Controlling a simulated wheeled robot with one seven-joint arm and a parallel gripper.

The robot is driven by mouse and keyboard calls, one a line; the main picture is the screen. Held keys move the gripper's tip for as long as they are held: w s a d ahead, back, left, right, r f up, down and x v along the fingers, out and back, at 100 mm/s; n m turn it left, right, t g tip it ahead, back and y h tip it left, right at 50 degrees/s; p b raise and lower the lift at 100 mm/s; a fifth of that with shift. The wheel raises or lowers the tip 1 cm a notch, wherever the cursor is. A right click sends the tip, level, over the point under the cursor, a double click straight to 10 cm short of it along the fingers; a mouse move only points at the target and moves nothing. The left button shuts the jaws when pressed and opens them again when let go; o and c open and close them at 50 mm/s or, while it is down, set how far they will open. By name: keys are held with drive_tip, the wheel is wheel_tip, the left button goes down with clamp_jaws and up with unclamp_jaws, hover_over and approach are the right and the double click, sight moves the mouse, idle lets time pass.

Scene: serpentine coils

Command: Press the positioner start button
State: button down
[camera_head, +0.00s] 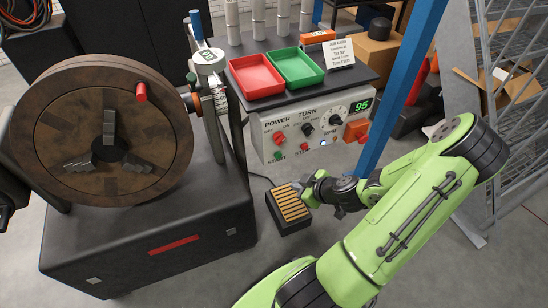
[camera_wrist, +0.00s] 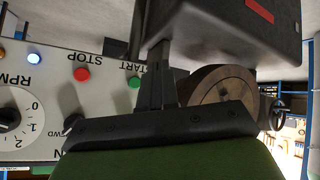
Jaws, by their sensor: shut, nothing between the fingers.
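The green START button (camera_head: 278,155) is at the lower left of the grey control panel (camera_head: 262,138), left of the red STOP button (camera_head: 304,147). In the wrist view the panel is upside down, with the START button (camera_wrist: 134,82) just left of my fingers and the STOP button (camera_wrist: 82,74) farther left. My gripper (camera_head: 298,185) is below and in front of the panel in the head view. In the wrist view my gripper (camera_wrist: 160,48) has its fingers together and empty. I see no contact with the button. The positioner's round chuck (camera_head: 110,135) stands at the left.
A black box with a slatted yellow top (camera_head: 290,208) sits on the floor by my gripper. A blue post (camera_head: 402,85) stands right of the panel. Red (camera_head: 256,76) and green (camera_head: 296,67) trays lie above it. The positioner's dark base (camera_head: 150,235) is at lower left.

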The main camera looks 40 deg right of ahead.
sight(278, 155)
drive_tip(key=w+d+p, duration=0.2)
drive_tip(key=w, duration=0.6)
drive_tip(key=shift+w+d+p, duration=0.2)
drive_tip(key=shift+w+p, duration=0.05)
drive_tip(key=shift+p, duration=0.1)
idle(1.7)
drive_tip(key=shift+w+d+b, duration=0.15)
drive_tip(key=shift+w+b, duration=0.15)
drive_tip(key=shift+w, duration=0.1)
drive_tip(key=shift+w+d, duration=0.1)
drive_tip(key=shift+w, duration=0.35)
idle(0.5)
drive_tip(key=shift+s+a+b, duration=0.25)
drive_tip(key=shift+s+b, duration=0.45)
drive_tip(key=shift+s, duration=0.15)
